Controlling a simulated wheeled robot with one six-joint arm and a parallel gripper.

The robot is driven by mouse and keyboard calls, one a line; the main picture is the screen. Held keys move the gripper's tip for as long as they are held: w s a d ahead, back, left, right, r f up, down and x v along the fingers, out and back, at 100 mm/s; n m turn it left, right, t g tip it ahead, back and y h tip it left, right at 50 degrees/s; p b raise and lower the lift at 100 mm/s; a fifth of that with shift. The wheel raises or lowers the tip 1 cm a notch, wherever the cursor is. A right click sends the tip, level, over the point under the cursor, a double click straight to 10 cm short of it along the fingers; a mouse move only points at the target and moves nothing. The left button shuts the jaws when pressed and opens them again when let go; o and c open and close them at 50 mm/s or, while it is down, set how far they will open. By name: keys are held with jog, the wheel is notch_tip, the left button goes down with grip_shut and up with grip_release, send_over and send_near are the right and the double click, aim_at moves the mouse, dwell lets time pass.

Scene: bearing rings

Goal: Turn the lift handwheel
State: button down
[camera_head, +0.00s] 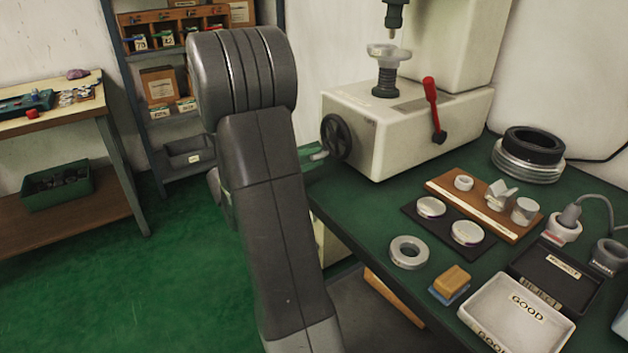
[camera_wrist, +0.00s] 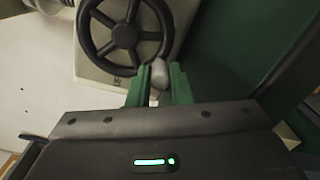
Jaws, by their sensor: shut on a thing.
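The lift handwheel (camera_head: 337,137) is a dark spoked wheel on the left side of the pale machine base (camera_head: 385,135). In the wrist view the handwheel (camera_wrist: 125,36) fills the top middle, with a grey handle (camera_wrist: 160,76) at its lower right rim. My gripper (camera_wrist: 160,78) has its green fingers on either side of this handle and is shut on it. In the head view my gripper (camera_head: 315,153) reaches the wheel from the left, and my arm hides much of it. The handle cannot be made out there.
The green bench (camera_head: 360,200) holds a metal ring (camera_head: 409,252), a wooden gauge board (camera_head: 480,205), a white GOOD tray (camera_head: 490,315) and a black tray (camera_head: 555,280). A shelf (camera_head: 150,60) and a side table (camera_head: 60,110) stand left, with open green floor between.

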jog(key=m+b, duration=0.2)
jog(key=b, duration=0.1)
jog(key=w+a+m+b, duration=0.1)
jog(key=b, duration=0.1)
jog(key=shift+w+m+b, duration=0.1)
jog(key=shift+m+b, duration=0.3)
jog(key=m+b, duration=0.1)
jog(key=b, duration=0.1)
jog(key=r+m+b, duration=0.1)
jog(key=m+b, duration=0.1)
jog(key=w+m+b, duration=0.1)
jog(key=b, duration=0.1)
jog(key=shift+a+r+b, duration=0.35)
jog(key=m+b, duration=0.1)
jog(key=r+m+b, duration=0.1)
jog(key=shift+w+a+r+m+y, duration=0.1)
jog(key=shift+w+r+m+y, duration=0.1)
jog(key=shift+m+y, duration=0.15)
jog(key=shift+r+m+t, duration=0.3)
jog(key=shift+r+m, duration=0.5)
jog(key=shift+m, duration=0.65)
jog(key=c, duration=1.3)
grip_release()
jog(key=shift+a, duration=0.15)
